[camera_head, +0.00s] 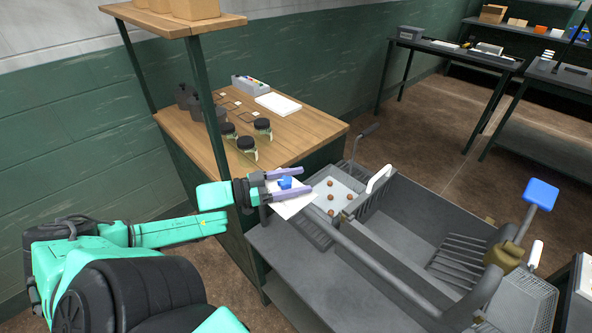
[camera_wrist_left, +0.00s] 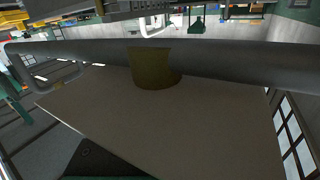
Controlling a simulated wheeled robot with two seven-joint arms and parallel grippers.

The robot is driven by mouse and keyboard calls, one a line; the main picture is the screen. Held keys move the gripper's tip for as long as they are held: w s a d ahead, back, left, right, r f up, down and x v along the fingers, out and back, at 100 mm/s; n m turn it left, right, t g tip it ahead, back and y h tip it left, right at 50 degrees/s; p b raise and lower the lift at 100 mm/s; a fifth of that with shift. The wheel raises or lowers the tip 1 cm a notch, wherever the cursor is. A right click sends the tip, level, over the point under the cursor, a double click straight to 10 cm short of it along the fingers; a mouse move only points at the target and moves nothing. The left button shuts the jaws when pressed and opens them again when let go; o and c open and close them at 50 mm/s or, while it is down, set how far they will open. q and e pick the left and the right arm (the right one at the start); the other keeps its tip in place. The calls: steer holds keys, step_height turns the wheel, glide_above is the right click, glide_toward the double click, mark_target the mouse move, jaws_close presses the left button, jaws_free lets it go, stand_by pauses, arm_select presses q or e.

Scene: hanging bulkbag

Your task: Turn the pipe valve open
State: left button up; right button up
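The valve has a brass-coloured body (camera_head: 505,255) on the grey pipe (camera_head: 375,265) at the right of the head view. Its flat blue handle (camera_head: 541,193) stands up from the body on a slanted stem. My left gripper (camera_head: 307,181) has purple fingers that are spread apart, far to the left of the valve. A small blue thing (camera_head: 285,183) shows between the fingers; I cannot tell whether it is touched. In the left wrist view, a dark pipe (camera_wrist_left: 230,57) crosses the picture with an olive-brown fitting (camera_wrist_left: 155,68) on it. My right gripper is not in view.
The pipe runs over a grey sink unit (camera_head: 410,215) with a tray of several brown balls (camera_head: 330,196). A white sheet (camera_head: 293,207) lies below my left gripper. A wooden table (camera_head: 310,122) with jars stands behind it. Brown floor is open at the back.

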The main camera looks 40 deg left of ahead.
arm_select(q)
steer(key=v, duration=1.4)
steer(key=shift+s+p, duration=0.3)
steer(key=shift+p, duration=0.15)
steer(key=shift+a+f, duration=0.1)
steer(key=s+a+f+n+y, duration=0.2)
steer(key=a+f+n+y, duration=0.15)
steer(key=f, duration=0.45)
steer(key=s+a+f+n+y, duration=0.2)
steer(key=a+f+y, duration=0.3)
steer(key=f, duration=0.2)
steer(key=s+f+n+g+y, duration=0.1)
steer(key=s+f+g+y, duration=0.15)
steer(key=f, duration=0.45)
steer(key=s+f+n+g+y, duration=0.1)
steer(key=s+f+g, duration=0.15)
steer(key=f, duration=0.45)
steer(key=s+d+f+g, duration=0.3)
steer(key=s+d+f, duration=0.3)
steer(key=d+f, duration=0.5)
steer(key=s+d+f+m+g+h, duration=0.1)
steer(key=s+d+f+g, duration=0.2)
steer(key=d+f, duration=0.2)
steer(key=s+d+f+m+g+h, duration=0.1)
steer(key=s+d+f+m+g, duration=0.1)
steer(key=d+f, duration=0.4)
steer(key=s+d+g, duration=0.1)
steer(key=d, duration=0.2)
steer(key=shift+d, duration=0.4)
